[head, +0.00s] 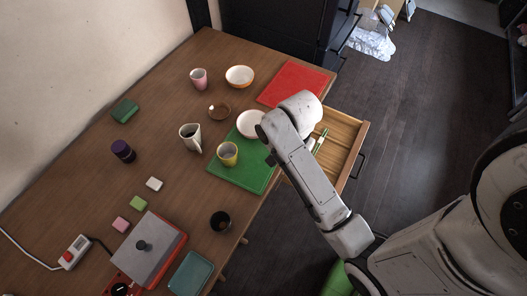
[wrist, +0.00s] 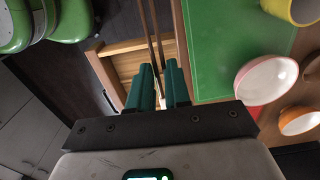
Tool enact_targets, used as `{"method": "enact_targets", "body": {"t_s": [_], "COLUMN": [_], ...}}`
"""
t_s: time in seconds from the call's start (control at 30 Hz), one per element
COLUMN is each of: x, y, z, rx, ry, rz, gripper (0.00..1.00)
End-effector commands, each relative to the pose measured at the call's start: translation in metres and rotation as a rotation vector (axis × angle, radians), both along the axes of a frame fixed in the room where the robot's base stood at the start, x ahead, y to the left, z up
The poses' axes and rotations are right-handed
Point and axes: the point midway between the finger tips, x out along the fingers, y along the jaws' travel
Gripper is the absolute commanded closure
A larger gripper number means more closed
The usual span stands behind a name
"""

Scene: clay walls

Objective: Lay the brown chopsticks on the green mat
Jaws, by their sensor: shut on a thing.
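In the wrist view my gripper (wrist: 160,88) has its dark green fingers shut on a pair of thin brown chopsticks (wrist: 152,32), which stick out past the fingertips over the open drawer. Their height above the drawer is hard to tell.
The open wooden drawer (head: 346,131) juts out beside the mat. A red mat (head: 292,84), orange bowl (head: 239,77), brown bowl (head: 219,112) and white pitcher (head: 190,136) are nearby. The mat's drawer-side part looks clear.

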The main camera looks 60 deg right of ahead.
Motion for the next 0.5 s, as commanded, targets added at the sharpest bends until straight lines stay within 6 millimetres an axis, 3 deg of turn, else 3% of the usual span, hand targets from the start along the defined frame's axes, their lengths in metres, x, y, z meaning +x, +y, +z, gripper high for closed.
{"method": "enact_targets", "body": {"t_s": [0.17,0.3,0.5], "x": [0.040,0.058,0.076], "y": [-0.011,-0.015,-0.020], "z": [-0.016,-0.043,-0.066], "rx": [0.000,0.001,0.000], "ry": [0.001,0.004,0.001], "rz": [0.003,0.001,0.002], "gripper": [1.00,1.00,1.00]}}
